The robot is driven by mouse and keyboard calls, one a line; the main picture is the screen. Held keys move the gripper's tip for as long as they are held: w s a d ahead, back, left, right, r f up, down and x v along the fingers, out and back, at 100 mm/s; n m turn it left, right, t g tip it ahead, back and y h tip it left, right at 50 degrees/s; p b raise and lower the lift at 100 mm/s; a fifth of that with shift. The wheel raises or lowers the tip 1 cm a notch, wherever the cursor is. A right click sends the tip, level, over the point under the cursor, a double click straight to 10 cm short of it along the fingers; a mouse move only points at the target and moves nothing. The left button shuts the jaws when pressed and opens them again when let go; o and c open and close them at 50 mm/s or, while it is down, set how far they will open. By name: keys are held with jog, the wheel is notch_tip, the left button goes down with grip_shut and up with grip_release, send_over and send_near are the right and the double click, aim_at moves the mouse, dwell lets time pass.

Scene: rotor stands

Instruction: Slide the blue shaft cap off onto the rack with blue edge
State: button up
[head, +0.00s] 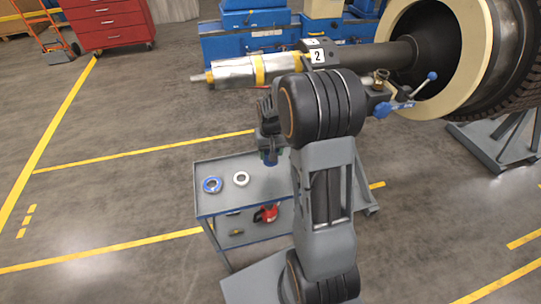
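A blue ring-shaped cap (212,185) lies flat on the top shelf of a grey two-shelf cart (222,208), near its left side. The cart's edges look bluish, and it is the only rack-like stand near my arm. My gripper (270,159) points down above the cart's back part, to the right of the rings and apart from them. Small blue and green bits show at its tips. My arm covers part of it, so I cannot tell whether its fingers are apart or hold anything. No blue cap shows clearly on the shaft (283,64).
A white ring (240,178) lies beside the blue one. A red tool (267,213) sits on the lower shelf. The floor left of the cart is clear.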

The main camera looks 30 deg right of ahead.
jog(key=shift+f+b, duration=2.55)
jog(key=shift+f, duration=0.9)
jog(key=o, duration=0.9)
jog(key=shift+r, duration=0.1)
notch_tip(320, 180, up, 8)
jog(key=p, duration=0.6)
